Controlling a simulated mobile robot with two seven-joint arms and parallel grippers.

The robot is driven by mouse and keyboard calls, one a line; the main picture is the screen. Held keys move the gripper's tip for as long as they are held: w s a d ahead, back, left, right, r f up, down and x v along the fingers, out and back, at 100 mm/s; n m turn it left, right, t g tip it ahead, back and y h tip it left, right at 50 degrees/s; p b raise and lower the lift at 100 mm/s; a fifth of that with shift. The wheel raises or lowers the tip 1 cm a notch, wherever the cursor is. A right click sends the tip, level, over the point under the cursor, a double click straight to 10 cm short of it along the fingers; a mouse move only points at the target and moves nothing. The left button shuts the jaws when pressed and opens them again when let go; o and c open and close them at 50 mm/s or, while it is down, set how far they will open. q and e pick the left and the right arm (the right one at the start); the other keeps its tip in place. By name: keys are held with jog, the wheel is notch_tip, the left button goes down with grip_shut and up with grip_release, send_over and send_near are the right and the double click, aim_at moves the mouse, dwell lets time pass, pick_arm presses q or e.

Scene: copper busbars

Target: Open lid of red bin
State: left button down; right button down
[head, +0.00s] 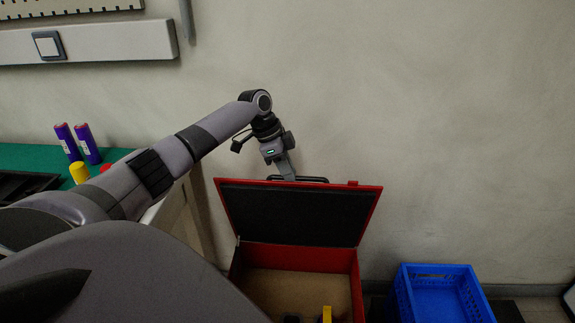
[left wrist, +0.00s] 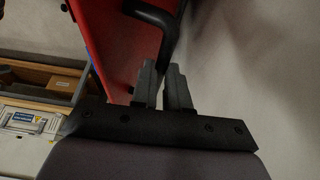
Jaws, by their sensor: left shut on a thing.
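The red bin (head: 357,285) stands on the floor near the wall. Its red lid (head: 372,203) with a dark inner face is raised upright at the bin's back side, so the bin's inside shows. My left gripper (head: 289,175) is at the lid's top edge, shut on the black lid handle (head: 315,179). In the left wrist view the left gripper (left wrist: 163,75) has its fingers at the black handle (left wrist: 165,25), beside the red lid (left wrist: 112,45). The exact contact of the fingertips is partly hidden. My right gripper is not in view.
A blue crate (head: 440,270) stands right of the bin. A green-topped bench (head: 30,155) at the left holds purple cylinders (head: 88,143) and a yellow one (head: 79,172). A yellow item (head: 326,314) shows in the bin. The wall is close behind the lid.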

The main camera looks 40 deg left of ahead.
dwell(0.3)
pick_arm(q)
jog(key=c, duration=1.1)
grip_release()
jog(key=p+v, duration=0.1)
jog(key=v, duration=0.6)
jog(key=shift+s, duration=0.1)
